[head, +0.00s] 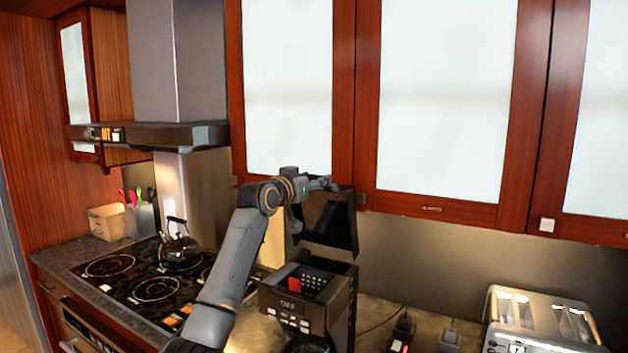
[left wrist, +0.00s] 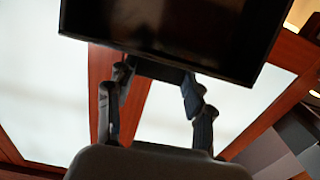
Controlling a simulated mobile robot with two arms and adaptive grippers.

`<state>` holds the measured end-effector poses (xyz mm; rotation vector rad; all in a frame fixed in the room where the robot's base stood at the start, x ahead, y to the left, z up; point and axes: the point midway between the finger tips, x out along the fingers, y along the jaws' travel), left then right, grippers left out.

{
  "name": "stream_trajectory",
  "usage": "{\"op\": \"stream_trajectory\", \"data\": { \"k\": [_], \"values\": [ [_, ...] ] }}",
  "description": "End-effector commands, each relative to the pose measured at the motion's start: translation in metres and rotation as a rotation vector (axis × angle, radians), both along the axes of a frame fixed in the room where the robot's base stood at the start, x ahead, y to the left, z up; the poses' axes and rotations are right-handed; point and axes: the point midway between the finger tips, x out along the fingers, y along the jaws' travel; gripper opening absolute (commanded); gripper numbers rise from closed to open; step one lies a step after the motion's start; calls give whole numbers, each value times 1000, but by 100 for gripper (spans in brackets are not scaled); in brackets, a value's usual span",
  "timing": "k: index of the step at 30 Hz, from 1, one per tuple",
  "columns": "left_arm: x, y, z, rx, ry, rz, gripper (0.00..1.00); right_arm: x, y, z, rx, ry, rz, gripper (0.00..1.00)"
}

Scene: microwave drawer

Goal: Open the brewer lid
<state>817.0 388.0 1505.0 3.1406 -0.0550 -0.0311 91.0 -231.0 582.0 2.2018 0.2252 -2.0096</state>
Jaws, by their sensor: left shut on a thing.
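The black coffee brewer (head: 340,300) stands on the counter, with a front panel of buttons reading OFF. Its dark lid (head: 328,225) is raised steeply above the body, tilted up just under the wall cabinets. My left gripper (head: 322,184) is at the lid's upper edge, shut on the lid. In the left wrist view the lid (left wrist: 170,35) fills the top, and the fingers of the left gripper (left wrist: 158,78) reach its near edge on both sides. The exact finger contact is partly hidden. My right gripper is in neither view.
Glass-fronted wall cabinets (head: 440,100) hang right behind and above the lid. A toaster (head: 535,325) stands at the right. A stove with a kettle (head: 178,248) is at the left, under a range hood (head: 150,136). My left arm passes over the stove's right side.

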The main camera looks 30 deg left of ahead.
Motion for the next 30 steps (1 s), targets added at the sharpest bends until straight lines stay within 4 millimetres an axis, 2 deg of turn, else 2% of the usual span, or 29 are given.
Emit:
{"op": "stream_trajectory", "data": {
  "k": [1, 8, 9, 12, 23, 26, 30],
  "values": [
    [-2, 2, 9, -2, -18, 3, 0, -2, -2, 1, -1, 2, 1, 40],
    [-2, 2, 9, -2, -18, 4, 0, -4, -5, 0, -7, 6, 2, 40],
    [-2, 2, 9, -2, -18, 4, 54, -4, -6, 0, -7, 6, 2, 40],
    [-2, 2, 9, -1, -16, 4, 75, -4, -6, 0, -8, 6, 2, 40],
    [-2, 1, 2, 0, -4, 2, 75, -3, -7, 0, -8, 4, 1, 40],
    [-7, 2, 2, 0, -3, 2, 75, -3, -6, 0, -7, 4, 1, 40],
    [-23, 2, 2, 2, -5, 2, 75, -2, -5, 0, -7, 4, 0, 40]
  ]
}}
